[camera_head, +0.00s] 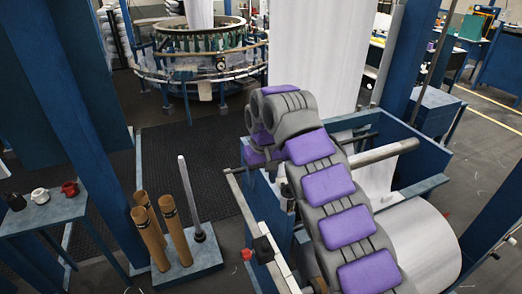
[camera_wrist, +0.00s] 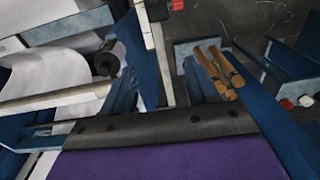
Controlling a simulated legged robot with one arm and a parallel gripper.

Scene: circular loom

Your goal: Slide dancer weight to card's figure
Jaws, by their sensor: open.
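A dark block (camera_head: 263,248), which looks like the dancer weight, sits on a long pale bar (camera_head: 238,196) left of my arm, with a small red knob (camera_head: 247,254) beside it. In the wrist view, the dark block (camera_wrist: 157,10) is at the top edge on the pale bar (camera_wrist: 160,60), and the red knob (camera_wrist: 178,5) is to its right. I cannot make out a card or its figure. My folded arm with purple pads fills the middle of the head view, and the wrist view's bottom shows a purple and grey part of me. My gripper's fingers do not show in either view.
A blue machine frame (camera_head: 403,160) with a pale roller bar (camera_head: 380,153) and white fabric roll (camera_head: 415,245) stands right of the bar. Brown cones (camera_head: 176,232) and a rod (camera_head: 189,195) stand on a grey base at left.

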